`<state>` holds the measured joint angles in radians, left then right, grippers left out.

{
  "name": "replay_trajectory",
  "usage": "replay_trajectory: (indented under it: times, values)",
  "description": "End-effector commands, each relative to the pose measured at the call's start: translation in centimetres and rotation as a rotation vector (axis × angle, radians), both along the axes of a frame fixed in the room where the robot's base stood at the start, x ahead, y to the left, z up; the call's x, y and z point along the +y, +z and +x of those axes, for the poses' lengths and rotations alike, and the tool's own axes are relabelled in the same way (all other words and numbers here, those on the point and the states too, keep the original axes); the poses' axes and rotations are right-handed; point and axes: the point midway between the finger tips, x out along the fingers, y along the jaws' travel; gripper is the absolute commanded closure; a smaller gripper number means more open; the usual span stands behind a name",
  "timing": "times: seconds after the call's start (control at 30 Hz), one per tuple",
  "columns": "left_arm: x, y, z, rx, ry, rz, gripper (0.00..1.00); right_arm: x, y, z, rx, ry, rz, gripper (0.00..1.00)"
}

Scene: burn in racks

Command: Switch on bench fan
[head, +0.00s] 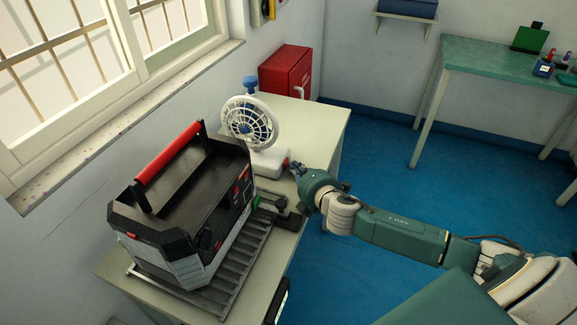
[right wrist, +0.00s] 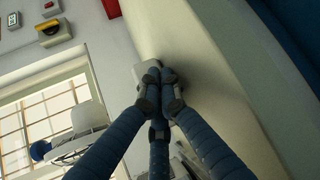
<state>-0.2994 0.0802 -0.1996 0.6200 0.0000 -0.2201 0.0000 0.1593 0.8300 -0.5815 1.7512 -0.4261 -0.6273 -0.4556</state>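The white bench fan (head: 250,122) with a blue hub stands on the bench by the wall, upright on a white base (head: 266,163) with a red part at its right end. My right gripper (head: 297,169) is just right of that base, its fingertips close to the red end; I cannot tell if they touch. In the right wrist view the fingers of my right gripper (right wrist: 160,84) are drawn together with nothing seen between them. The fan base (right wrist: 144,67) shows partly behind the fingertips, and the fan head (right wrist: 84,122) is at the left. My left gripper is not in view.
A black and grey case with a red handle (head: 168,153) sits on a slatted rack (head: 232,268) left of my right gripper. A red cabinet (head: 287,70) stands behind the fan. The bench top (head: 318,125) is bare behind the gripper. A green-topped table (head: 490,62) is far right.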

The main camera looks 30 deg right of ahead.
Motion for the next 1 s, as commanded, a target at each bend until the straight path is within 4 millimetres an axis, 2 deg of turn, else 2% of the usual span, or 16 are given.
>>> replay_trajectory:
  times: [0.37,0.7,1.0]
  values:
    - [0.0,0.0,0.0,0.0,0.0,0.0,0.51,0.5,-0.4,-0.1,0.005,0.007,0.007,1.0]
    - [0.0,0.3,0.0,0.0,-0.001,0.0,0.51,-0.3,-0.7,-1.4,0.011,0.007,0.008,1.0]
    - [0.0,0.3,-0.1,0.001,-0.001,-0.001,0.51,-0.5,-0.8,-1.6,0.014,0.003,0.004,1.0]
